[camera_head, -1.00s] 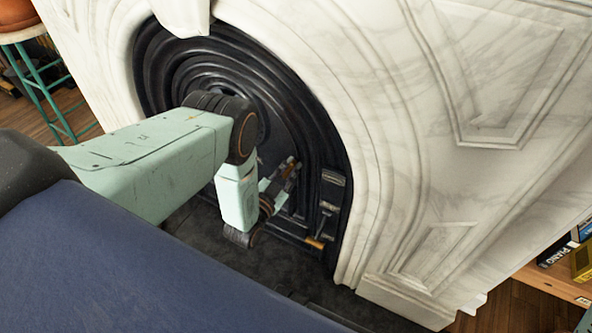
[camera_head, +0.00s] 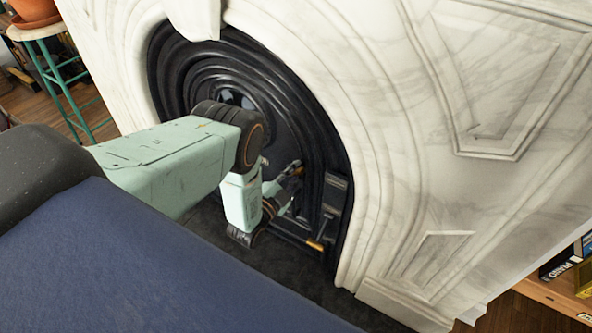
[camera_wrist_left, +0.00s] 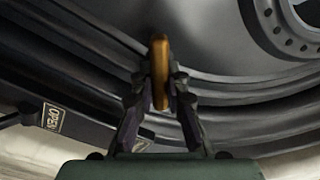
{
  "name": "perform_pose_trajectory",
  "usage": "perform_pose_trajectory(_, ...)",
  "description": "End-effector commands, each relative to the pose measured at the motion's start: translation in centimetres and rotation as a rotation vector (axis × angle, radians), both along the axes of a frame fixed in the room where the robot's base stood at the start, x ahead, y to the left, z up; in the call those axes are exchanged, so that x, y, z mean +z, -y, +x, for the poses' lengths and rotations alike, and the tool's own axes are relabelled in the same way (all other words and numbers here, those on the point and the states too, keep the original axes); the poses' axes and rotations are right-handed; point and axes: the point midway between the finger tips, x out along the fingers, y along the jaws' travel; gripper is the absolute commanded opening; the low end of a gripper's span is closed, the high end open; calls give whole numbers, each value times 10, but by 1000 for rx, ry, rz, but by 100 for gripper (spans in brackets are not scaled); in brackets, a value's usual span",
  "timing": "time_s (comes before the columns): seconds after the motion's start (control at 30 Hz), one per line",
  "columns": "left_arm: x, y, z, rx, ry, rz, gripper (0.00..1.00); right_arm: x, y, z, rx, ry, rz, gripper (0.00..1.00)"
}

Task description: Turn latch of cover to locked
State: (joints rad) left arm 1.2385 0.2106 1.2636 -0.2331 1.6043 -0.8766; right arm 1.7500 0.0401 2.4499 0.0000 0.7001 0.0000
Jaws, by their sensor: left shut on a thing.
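The black cast-iron cover (camera_head: 318,140) fills the arch of the marble fireplace. My left gripper (camera_head: 291,178) reaches down in front of it and is shut on a brass-coloured latch handle (camera_head: 298,168). In the left wrist view, the handle (camera_wrist_left: 160,60) stands upright between the two fingers of my gripper (camera_wrist_left: 161,90). A small plate reading "OPEN" (camera_wrist_left: 53,117) is to the left of the handle there. The latch's pivot is hidden. My right gripper is not in view.
A second brass-coloured handle (camera_head: 316,246) sits lower right on the black front. The white marble surround (camera_head: 400,180) rises close on the right. A stool with teal legs (camera_head: 65,85) and a shelf with books (camera_head: 562,268) stand at the sides.

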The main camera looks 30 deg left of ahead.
Motion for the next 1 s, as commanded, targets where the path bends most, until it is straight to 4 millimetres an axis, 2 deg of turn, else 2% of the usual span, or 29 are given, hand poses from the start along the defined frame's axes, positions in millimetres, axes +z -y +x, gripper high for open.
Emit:
perform_pose_trajectory(0.5, -2, 4, 0, -1, 19, 446, 0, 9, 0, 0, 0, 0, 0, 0)
perform_pose_trajectory(0.7, -3, 4, 0, -1, 22, 558, 0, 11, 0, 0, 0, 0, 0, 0)
perform_pose_trajectory(1.0, -4, 4, 0, 0, 23, 637, 0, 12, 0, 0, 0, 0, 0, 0)
